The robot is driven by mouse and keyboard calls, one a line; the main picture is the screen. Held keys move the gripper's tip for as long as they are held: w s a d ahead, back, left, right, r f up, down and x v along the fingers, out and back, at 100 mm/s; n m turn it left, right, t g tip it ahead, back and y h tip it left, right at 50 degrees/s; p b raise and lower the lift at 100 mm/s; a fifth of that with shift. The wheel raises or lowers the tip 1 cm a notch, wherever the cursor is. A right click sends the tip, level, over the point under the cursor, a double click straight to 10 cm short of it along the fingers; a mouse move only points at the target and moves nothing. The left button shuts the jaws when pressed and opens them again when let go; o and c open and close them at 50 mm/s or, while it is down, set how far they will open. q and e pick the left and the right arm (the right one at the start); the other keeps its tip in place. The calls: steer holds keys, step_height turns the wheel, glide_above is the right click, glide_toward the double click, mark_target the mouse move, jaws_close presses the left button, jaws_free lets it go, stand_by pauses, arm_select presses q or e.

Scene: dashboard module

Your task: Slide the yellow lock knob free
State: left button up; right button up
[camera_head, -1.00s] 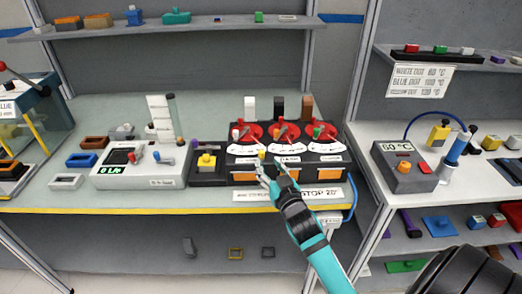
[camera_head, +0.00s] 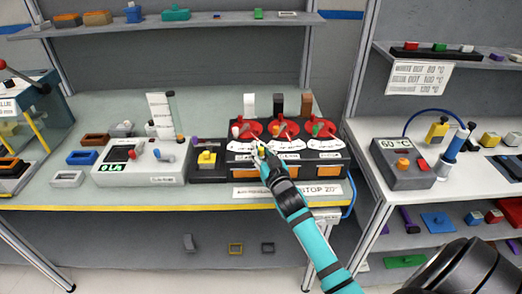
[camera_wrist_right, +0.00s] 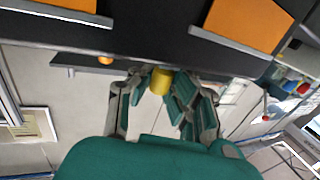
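The yellow lock knob (camera_head: 261,151) is at the front of the black dashboard module (camera_head: 329,155), below its white dial labels. In the right wrist view the yellow knob (camera_wrist_right: 161,82) is a short cylinder between the fingertips. My right gripper (camera_head: 260,149) is at the knob, with its fingers drawn in on both sides. In the wrist view the right gripper (camera_wrist_right: 160,85) appears shut on the knob. The fingers partly hide it in the head view. My left gripper is not in view.
Red dials (camera_head: 283,130) with coloured handles stand behind the knob. A second yellow knob (camera_head: 207,158) sits on a black block to the left. Orange panels (camera_wrist_right: 245,22) lie close above the fingers in the wrist view. A printed sign (camera_head: 288,190) fronts the module.

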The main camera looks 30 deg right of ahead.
jaws_close()
